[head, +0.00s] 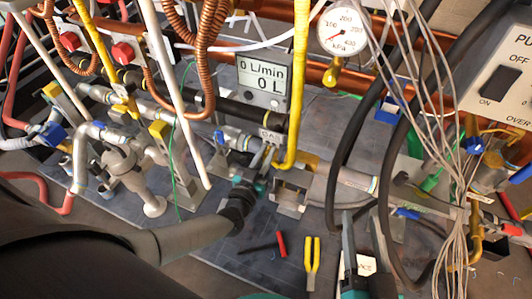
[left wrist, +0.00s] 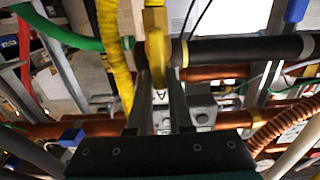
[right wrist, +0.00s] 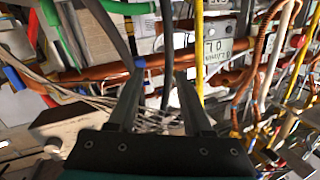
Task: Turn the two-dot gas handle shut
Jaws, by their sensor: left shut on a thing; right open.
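A yellow fitting (left wrist: 155,45) shows just beyond the fingertips. I cannot make out dots on any handle, so I cannot tell whether the held piece is the two-dot handle. My right gripper (right wrist: 159,72) is open and empty; its arm shows low at the head view's right centre.
A flow display (head: 262,78) and pressure gauge (head: 345,30) stand behind. Grey cables (head: 462,230) and black hoses (head: 352,130) crowd the right. Yellow pliers (head: 312,262) and a red-handled tool (head: 281,244) lie on the dark board, partly clear there.

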